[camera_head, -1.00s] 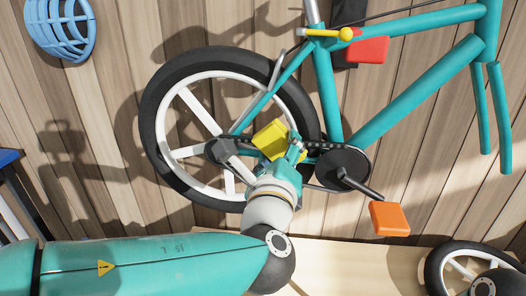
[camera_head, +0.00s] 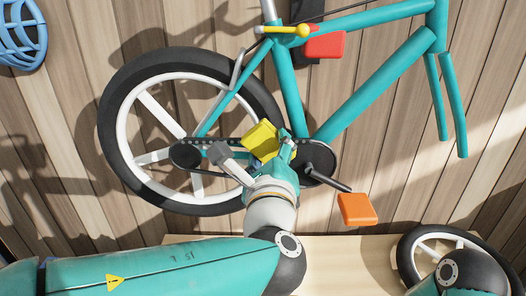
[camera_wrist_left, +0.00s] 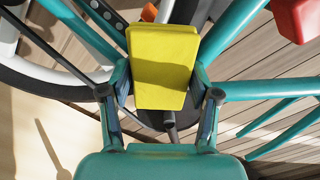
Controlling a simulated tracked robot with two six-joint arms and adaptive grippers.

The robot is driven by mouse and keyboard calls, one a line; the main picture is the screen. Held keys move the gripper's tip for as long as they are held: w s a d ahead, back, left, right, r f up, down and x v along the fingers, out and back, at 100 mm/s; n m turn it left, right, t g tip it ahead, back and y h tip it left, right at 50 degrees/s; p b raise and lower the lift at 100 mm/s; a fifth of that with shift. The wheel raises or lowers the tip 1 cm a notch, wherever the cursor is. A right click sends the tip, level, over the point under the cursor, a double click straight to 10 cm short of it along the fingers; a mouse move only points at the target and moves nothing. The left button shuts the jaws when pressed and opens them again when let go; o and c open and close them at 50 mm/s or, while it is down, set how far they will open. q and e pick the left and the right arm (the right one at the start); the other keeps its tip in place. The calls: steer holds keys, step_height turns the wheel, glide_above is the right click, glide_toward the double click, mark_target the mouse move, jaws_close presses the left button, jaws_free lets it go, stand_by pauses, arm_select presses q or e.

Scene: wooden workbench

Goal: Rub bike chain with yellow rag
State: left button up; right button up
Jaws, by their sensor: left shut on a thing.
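My left gripper (camera_head: 282,150) is shut on the yellow rag (camera_head: 262,139), a block-like yellow piece. In the left wrist view the rag (camera_wrist_left: 162,65) sits between both fingers (camera_wrist_left: 162,92). The bike chain (camera_head: 222,144) runs from the rear hub to the chainring (camera_head: 318,163). The rag overlaps the chain's upper run near the chainring in the head view. I cannot tell whether it touches. My right gripper is not in view.
The teal bike frame (camera_head: 370,90) hangs before a plank wall, with the rear wheel (camera_head: 120,92) at left. A loose wheel (camera_head: 407,262) lies at lower right on the workbench (camera_head: 345,262).

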arm_select(q)
steer(key=shift+s, duration=0.1)
steer(key=shift+s+b, duration=0.75)
steer(key=shift+s, duration=2.15)
steer(key=shift+s, duration=0.1)
